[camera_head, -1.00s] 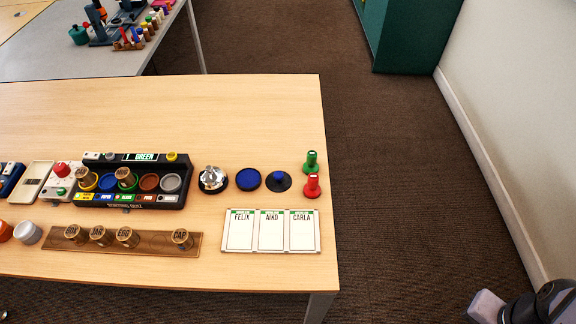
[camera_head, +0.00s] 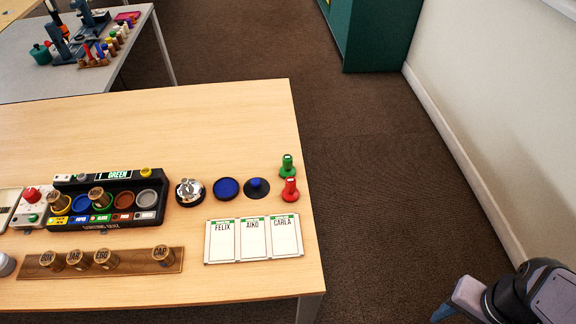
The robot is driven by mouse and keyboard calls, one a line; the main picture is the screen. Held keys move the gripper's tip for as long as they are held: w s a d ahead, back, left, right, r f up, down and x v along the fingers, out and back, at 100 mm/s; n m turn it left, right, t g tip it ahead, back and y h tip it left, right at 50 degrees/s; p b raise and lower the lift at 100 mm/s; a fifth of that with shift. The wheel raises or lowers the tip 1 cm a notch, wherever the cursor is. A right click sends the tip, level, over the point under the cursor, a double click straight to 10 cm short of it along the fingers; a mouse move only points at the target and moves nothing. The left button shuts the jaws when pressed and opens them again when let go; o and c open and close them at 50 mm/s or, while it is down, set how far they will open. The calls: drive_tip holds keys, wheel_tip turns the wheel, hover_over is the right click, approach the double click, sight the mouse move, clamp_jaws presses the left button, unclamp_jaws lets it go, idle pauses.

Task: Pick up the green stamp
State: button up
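The green stamp (camera_head: 288,167) stands upright near the right edge of the wooden table (camera_head: 190,110). A red stamp (camera_head: 290,190) stands just in front of it, close to it. Part of my arm (camera_head: 530,297) shows at the bottom right corner, out over the floor and well apart from the stamps.
Left of the stamps are a dark disc with a blue knob (camera_head: 257,188), a blue pad (camera_head: 227,188) and a silver bell (camera_head: 189,191). Name cards (camera_head: 253,239) lie in front. A black sorting tray (camera_head: 108,199) and a wooden rack (camera_head: 130,262) are further left. The table's back is clear.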

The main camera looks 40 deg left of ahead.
drive_tip(key=w+a+r+p, duration=0.5)
drive_tip(key=w+a+r, duration=0.2)
drive_tip(key=w+a, duration=0.25)
drive_tip(key=p, duration=1.2)
approach(288, 157)
drive_tip(key=f, duration=0.5)
drive_tip(key=shift+w+d, duration=0.1)
drive_tip(key=shift+d, duration=0.1)
drive_tip(key=shift+s+a+f, duration=0.15)
drive_tip(key=shift+s+a, duration=0.1)
drive_tip(key=shift+a, duration=0.05)
drive_tip(key=shift+w+d+f+p, duration=0.1)
drive_tip(key=shift+f+p, duration=0.8)
drive_tip(key=shift+f, duration=2.75)
drive_tip(key=c, duration=1.2)
